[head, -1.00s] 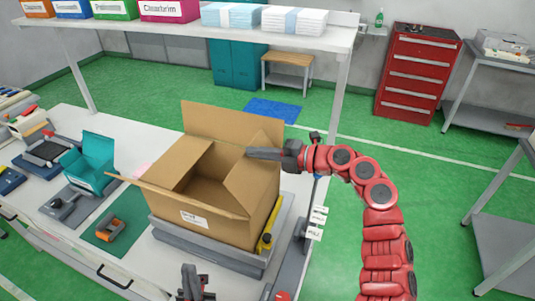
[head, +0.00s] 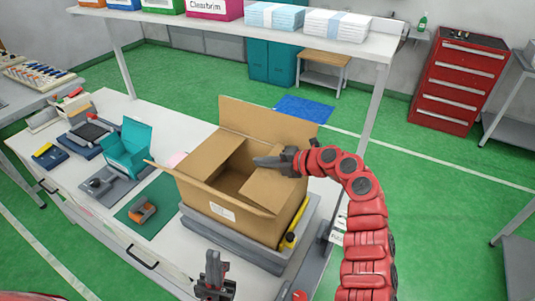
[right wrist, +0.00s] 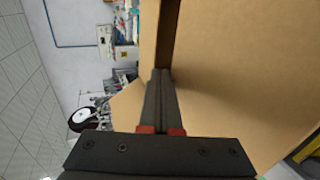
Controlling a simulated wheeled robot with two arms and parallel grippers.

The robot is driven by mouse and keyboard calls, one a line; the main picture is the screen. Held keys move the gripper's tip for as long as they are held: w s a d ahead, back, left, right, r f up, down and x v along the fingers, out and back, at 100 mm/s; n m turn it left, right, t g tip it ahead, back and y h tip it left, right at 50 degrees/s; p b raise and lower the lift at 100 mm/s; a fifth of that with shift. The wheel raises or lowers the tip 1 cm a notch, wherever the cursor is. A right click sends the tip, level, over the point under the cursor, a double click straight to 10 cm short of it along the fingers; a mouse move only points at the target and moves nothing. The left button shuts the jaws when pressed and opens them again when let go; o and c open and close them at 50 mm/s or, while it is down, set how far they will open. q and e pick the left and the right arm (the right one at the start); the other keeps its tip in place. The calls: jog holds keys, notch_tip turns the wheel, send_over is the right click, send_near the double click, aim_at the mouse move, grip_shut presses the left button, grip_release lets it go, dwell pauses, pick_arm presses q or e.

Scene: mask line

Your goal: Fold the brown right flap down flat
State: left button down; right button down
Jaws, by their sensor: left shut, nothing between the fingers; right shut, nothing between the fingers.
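The open brown cardboard box (head: 255,222) stands on a grey platform. Its brown right flap (head: 268,192) leans inward over the right part of the opening, close to level. My right gripper (head: 258,162) is shut and empty, reaching in from the right over that flap's far end; I cannot tell whether it touches. In the right wrist view its shut fingers (right wrist: 160,74) lie beside a broad brown cardboard face (right wrist: 230,80). The back flap (head: 265,127) stands up. The front flap (head: 205,188) sticks outward. My left gripper (head: 213,258) is shut and empty, in front of the box.
The grey platform (head: 235,250) holds a yellow tool (head: 288,241) at its right. A teal box (head: 126,147) and an orange device on a green mat (head: 143,210) lie to the left. A shelf (head: 240,27) with boxes and packs runs above the back of the bench.

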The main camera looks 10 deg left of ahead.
jog(key=shift+w+a+f, duration=0.1)
jog(key=shift+a+f, duration=0.1)
jog(key=shift+f, duration=0.6)
jog(key=shift+p, duration=0.3)
